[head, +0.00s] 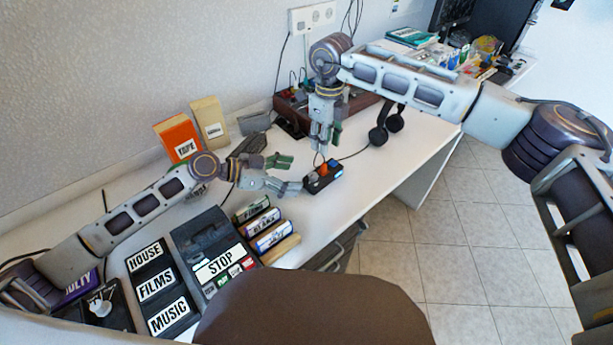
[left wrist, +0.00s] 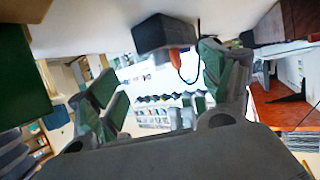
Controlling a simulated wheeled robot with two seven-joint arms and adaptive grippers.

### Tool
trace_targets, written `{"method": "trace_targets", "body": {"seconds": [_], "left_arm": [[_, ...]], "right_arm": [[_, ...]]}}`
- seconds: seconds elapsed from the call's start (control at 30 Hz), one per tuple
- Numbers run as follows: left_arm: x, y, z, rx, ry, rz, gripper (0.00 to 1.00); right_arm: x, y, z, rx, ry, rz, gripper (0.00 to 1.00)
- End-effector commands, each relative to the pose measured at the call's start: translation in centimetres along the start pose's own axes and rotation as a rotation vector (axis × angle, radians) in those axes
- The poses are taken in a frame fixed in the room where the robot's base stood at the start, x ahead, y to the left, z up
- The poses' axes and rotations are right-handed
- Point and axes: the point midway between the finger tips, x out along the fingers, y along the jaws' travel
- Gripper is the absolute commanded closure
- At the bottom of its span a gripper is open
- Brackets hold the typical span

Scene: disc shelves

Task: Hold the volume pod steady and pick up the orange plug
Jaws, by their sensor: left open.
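The volume pod (head: 312,185) is a small black box near the desk's front edge, with a blue part on top. The orange plug (head: 322,170) stands on the pod. In the left wrist view the dark pod (left wrist: 165,33) and orange plug (left wrist: 177,59) appear beyond the fingers. My left gripper (head: 289,174) is open just left of the pod, its fingers reaching towards it; its green-padded fingers (left wrist: 170,95) are spread and empty. My right gripper (head: 327,148) points down above the pod and plug, apart from the plug. Its finger gap is unclear.
Orange and tan boxes (head: 210,120) stand by the wall. Clear desk lies right of the pod.

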Motion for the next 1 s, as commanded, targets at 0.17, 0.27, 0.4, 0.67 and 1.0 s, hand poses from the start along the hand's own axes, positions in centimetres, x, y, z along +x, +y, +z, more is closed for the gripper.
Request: {"method": "trace_targets", "body": {"seconds": [0.17, 0.27, 0.4, 0.67, 1.0], "left_arm": [[2.1, 0.0, -0.1, 0.001, 0.002, 0.001, 0.2], [3.2, -0.1, 0.0, 0.0, 0.001, 0.0, 0.2], [4.4, -0.1, -0.1, 0.0, 0.001, 0.0, 0.2], [5.4, -0.1, 0.0, 0.0, 0.0, -0.001, 0.2], [5.4, 0.0, 0.0, 0.0, 0.0, -0.001, 0.31]], "right_arm": [[0.0, 0.0, 0.0, 0.0, 0.0, 0.0, 0.64], [0.0, 0.0, 0.0, 0.0, 0.0, 0.0, 0.64], [0.0, 0.0, 0.0, 0.0, 0.0, 0.0, 0.64], [0.0, 0.0, 0.0, 0.0, 0.0, 0.0, 0.64], [0.0, 0.0, 0.0, 0.0, 0.0, 0.0, 0.64]]}}
